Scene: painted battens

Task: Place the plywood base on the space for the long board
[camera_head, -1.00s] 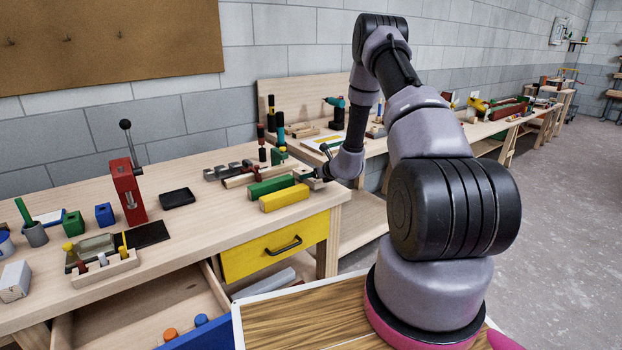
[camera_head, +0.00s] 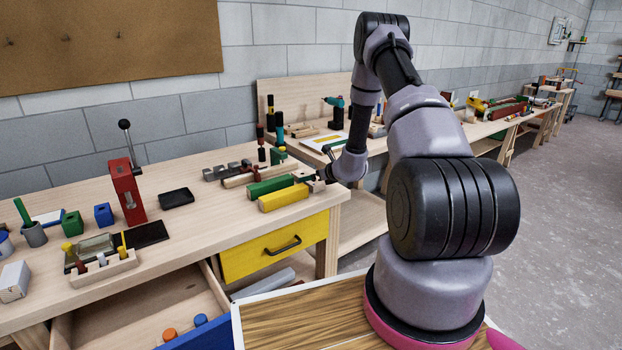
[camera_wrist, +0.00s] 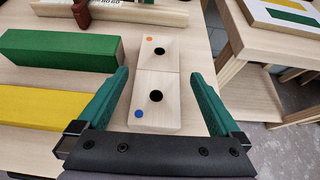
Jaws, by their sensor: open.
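The plywood base (camera_wrist: 157,84) is a pale wood block with two dark holes, an orange dot and a blue dot. It lies on the near workbench, to the right of the green and yellow battens. My gripper (camera_wrist: 160,75) is open, with one green finger on each side of the base and visible gaps between. In the head view my gripper (camera_head: 316,182) is small at the bench's right end and partly hides the base. A white sheet (camera_head: 324,143) with coloured bars lies on the farther bench; its corner shows in the wrist view (camera_wrist: 262,14). I cannot tell which part is the long board's space.
A green batten (camera_head: 270,186) and a yellow batten (camera_head: 284,198) lie close to the left of my gripper. A drill (camera_head: 337,112) and dark upright tools stand farther back. A gap separates the two benches. An open drawer (camera_head: 150,318) sticks out below the near bench.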

